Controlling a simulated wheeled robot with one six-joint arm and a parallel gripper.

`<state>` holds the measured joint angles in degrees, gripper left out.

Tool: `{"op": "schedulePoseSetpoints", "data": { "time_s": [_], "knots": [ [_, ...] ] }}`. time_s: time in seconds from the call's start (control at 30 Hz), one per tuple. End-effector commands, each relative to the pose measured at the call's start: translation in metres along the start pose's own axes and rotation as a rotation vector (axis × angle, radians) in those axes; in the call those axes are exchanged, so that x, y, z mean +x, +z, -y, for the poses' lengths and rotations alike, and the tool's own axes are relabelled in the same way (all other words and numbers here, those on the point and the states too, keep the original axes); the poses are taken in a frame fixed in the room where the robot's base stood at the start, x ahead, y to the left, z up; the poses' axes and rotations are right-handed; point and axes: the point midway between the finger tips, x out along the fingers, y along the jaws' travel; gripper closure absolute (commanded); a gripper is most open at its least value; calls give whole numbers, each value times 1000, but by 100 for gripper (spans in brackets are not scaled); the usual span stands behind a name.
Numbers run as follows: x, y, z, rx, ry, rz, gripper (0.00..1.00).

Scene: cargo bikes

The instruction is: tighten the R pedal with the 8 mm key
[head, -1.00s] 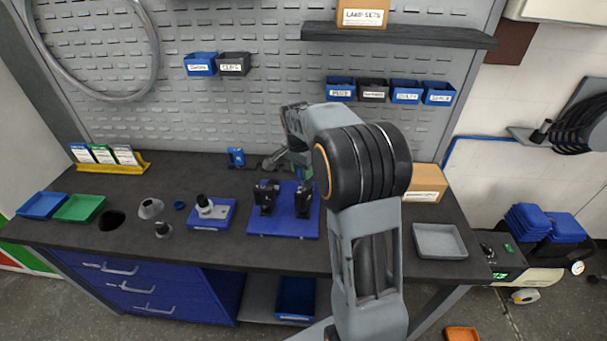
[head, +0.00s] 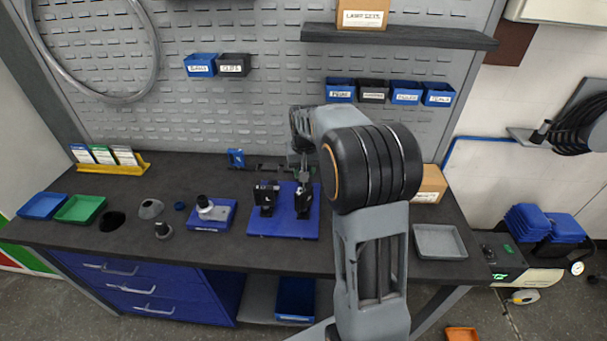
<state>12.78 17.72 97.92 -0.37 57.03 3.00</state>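A blue base plate (head: 283,225) with two black upright clamps (head: 267,198) stands mid-bench. My gripper (head: 302,172) is above and behind the right-hand clamp (head: 303,203), pointing down. Its fingers are small and partly lost against the dark clamp, so I cannot tell whether they are open or shut. A thin dark bar (head: 262,167) runs left from near the gripper, behind the plate; I cannot tell whether it is held or what it is. I cannot clearly make out the R pedal or the 8 mm key. My arm hides the bench right of the plate.
A small blue holder (head: 236,158) stands at the back. Left are a blue stand (head: 212,215) with a grey part, small grey parts, a green tray (head: 80,208) and a blue tray (head: 42,205). A cardboard box (head: 431,184) and grey tray (head: 440,241) are right.

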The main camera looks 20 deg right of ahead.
Motion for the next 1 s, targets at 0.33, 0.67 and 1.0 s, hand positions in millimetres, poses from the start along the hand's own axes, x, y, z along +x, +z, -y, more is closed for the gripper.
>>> {"op": "schedulePoseSetpoints", "data": {
  "time_s": [0.33,0.67,1.0],
  "knots": [
    [0,0,0,-123,-16,0,100],
    [0,-1,0,-121,-15,0,100],
    [0,-1,0,-121,-15,0,100]
  ]
}}
